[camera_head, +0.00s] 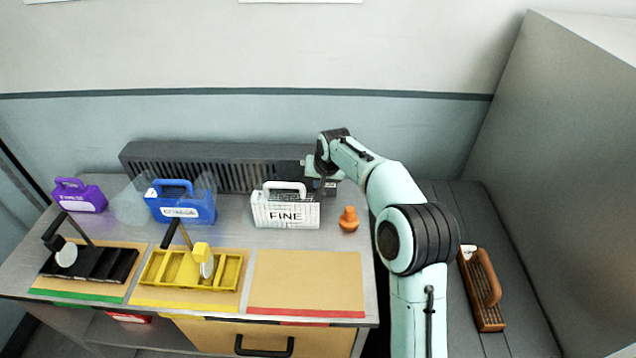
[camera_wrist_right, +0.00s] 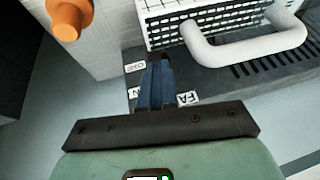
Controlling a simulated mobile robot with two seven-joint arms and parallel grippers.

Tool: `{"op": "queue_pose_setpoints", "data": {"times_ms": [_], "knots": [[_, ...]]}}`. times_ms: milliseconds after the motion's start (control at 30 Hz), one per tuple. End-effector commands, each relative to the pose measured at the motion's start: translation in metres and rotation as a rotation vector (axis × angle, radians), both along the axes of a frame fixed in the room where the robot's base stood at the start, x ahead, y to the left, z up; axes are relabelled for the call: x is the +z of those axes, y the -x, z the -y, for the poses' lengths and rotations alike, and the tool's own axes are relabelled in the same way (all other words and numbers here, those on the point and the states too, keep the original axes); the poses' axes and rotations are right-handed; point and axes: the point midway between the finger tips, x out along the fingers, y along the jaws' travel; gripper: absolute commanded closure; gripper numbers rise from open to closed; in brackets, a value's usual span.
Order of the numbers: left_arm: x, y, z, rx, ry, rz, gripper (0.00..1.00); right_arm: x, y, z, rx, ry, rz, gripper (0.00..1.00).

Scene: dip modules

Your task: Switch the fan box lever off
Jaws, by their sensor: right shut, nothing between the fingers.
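The fan box (camera_head: 200,165) is a long dark slatted unit along the back of the bench. Its right end shows in the right wrist view (camera_wrist_right: 218,78), with small white labels: OFF (camera_wrist_right: 135,67), a partly covered one that seems to read ON, and FAN (camera_wrist_right: 188,98), all upside down. My right gripper (camera_head: 314,172) is at that right end. In the right wrist view its dark blue fingers (camera_wrist_right: 158,82) are shut and empty, over the panel between the labels. I cannot make out the lever; the fingers may hide it. My left gripper is not in view.
A white FINE box (camera_head: 286,212) with a raised handle stands just in front of the fan box. An orange-brown knobbed object (camera_head: 348,220) is right of it. Blue (camera_head: 181,207) and purple (camera_head: 80,196) boxes stand left. The red-edged mat (camera_head: 306,282) is bare.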

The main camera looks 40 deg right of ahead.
Motion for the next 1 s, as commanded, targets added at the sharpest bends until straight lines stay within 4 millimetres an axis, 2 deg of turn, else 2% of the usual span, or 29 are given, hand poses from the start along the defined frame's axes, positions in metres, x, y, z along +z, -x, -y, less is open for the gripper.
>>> {"op": "queue_pose_setpoints", "data": {"times_ms": [33,167,633,1000], "knots": [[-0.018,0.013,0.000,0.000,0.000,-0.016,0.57,-0.013,0.005,-0.001,0.001,0.012,0.009,1.00],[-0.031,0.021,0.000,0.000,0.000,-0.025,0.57,-0.012,0.004,-0.003,0.001,0.035,0.045,1.00],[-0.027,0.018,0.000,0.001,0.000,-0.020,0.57,-0.004,0.002,-0.003,0.000,0.039,0.053,1.00],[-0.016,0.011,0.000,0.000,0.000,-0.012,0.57,0.011,0.002,-0.003,0.000,0.039,0.053,1.00]]}}
